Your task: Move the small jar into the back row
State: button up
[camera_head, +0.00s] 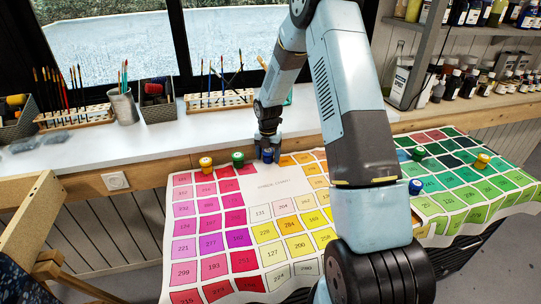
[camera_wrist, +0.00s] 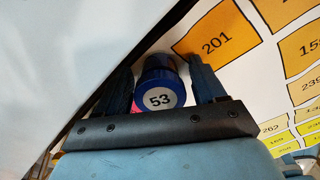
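A small blue jar (camera_wrist: 160,82) with a white label reading 53 stands between my two fingers in the wrist view. In the head view this blue jar (camera_head: 267,156) is at the back edge of the left colour chart (camera_head: 222,222), right of a green-capped jar (camera_head: 238,159) and a yellow-capped jar (camera_head: 205,165). My gripper (camera_head: 267,145) points down over it, one finger on each side. The wrist view shows the gripper (camera_wrist: 165,80) open around the jar, with narrow gaps beside it. Whether a finger touches the jar lower down is hard to see.
A white sill (camera_head: 120,150) with brush racks and a brush cup (camera_head: 125,107) runs behind the chart. A green chart (camera_head: 470,180) on the right carries several jars, including a yellow one (camera_head: 482,161). Bottle shelves (camera_head: 470,100) stand at the right. My arm hides the middle.

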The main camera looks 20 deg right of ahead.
notch_tip(320, 180, up, 11)
jog(key=shift+f, duration=0.1)
jog(key=s+r+m+t+h, duration=0.1)
jog(key=s+r+m, duration=0.6)
jog(key=s+r, duration=0.3)
jog(key=s+r+m+t, duration=0.2)
jog(key=s+r+m, duration=0.6)
jog(key=r, duration=0.5)
jog(key=s+r+m+t, duration=0.1)
jog(key=s+m, duration=0.3)
jog(key=s, duration=0.3)
jog(key=s+r+m, duration=0.2)
jog(key=s+m, duration=0.3)
jog(key=s, duration=0.2)
jog(key=s+d+r+m+t+y, duration=0.1)
jog(key=s+m, duration=0.4)
jog(key=s, duration=0.2)
jog(key=shift+r+t, duration=0.15)
jog(key=shift+t, duration=0.15)
